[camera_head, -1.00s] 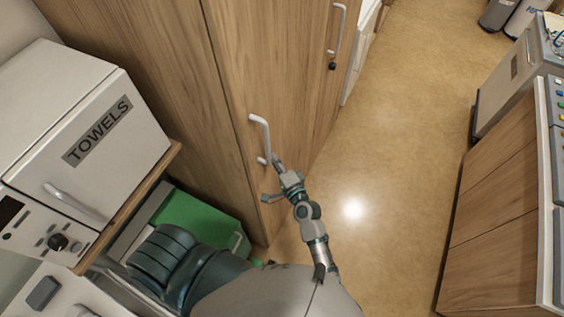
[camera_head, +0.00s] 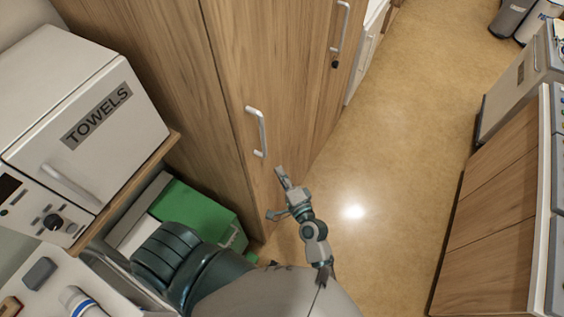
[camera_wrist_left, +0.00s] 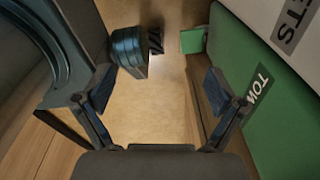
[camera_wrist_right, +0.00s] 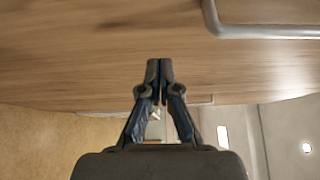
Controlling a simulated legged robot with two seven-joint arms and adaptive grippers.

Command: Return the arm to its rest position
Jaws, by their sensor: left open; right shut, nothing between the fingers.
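My right gripper (camera_head: 275,191) is in front of the tall wooden cabinet (camera_head: 200,100), a little below and to the right of its lower white handle (camera_head: 258,132). It is apart from that handle. In the right wrist view its fingers (camera_wrist_right: 160,68) are together with nothing between them, and a handle (camera_wrist_right: 255,30) shows at the upper right. My left gripper (camera_wrist_left: 152,98) shows only in the left wrist view. Its fingers are wide apart and empty, with floor seen between them. The head view does not show it.
A white towel warmer (camera_head: 85,110) stands on a wooden shelf at the left. A green bin (camera_head: 200,215) stands below it. A wooden counter unit (camera_head: 490,215) lines the right. The floor (camera_head: 405,140) between is clear.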

